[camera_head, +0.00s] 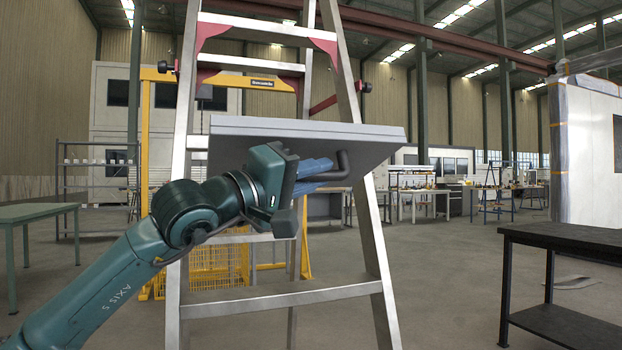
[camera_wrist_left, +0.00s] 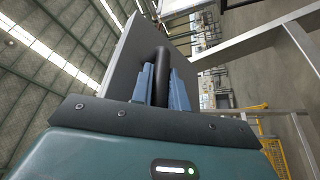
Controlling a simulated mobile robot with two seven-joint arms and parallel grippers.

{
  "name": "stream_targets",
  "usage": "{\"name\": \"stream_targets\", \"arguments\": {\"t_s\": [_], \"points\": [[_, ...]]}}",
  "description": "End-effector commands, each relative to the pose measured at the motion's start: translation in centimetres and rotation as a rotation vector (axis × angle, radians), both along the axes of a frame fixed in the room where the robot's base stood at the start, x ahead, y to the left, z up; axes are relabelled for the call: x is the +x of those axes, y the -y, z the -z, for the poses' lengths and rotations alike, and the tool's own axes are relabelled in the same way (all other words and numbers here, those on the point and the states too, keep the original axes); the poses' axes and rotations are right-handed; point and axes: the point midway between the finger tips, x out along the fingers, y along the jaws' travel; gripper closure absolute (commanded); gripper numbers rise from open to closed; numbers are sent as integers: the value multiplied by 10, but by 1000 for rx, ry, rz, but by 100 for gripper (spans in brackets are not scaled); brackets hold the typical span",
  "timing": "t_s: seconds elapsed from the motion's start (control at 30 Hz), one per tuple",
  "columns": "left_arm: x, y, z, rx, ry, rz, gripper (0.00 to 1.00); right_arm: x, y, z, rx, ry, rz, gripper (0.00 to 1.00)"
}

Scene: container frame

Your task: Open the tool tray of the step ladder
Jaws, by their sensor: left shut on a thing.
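The step ladder (camera_head: 377,245) stands upright in front of me, with silver rails and red brackets at the top. Its grey tool tray (camera_head: 300,127) spans the ladder between the rails, and its panel looks slightly tilted. A dark curved handle (camera_head: 341,165) hangs at the tray's underside. My left gripper (camera_head: 318,170) is shut on the handle, below the tray. In the left wrist view the blue fingers close around the handle (camera_wrist_left: 161,65), with the tray panel (camera_wrist_left: 122,58) beside it. My right gripper is in neither view.
A dark table (camera_head: 565,236) stands at the right front. A green table (camera_head: 40,212) is at the left. A yellow frame with a wire basket (camera_head: 218,267) is behind the ladder. The floor right of the ladder is clear up to the dark table.

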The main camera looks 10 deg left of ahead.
Motion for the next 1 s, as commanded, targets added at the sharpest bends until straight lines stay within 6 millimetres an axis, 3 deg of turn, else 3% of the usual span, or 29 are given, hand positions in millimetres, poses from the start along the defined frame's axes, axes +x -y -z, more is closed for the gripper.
{"name": "stream_targets", "arguments": {"t_s": [0.03,0.1,0.4,1.0], "points": [[0,0,15,21,30,0,100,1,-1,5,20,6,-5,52],[0,0,24,51,75,-1,100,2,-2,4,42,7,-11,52],[3,-2,49,149,220,-1,100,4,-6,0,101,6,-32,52],[5,-4,59,191,285,-2,100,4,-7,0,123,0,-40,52]]}}
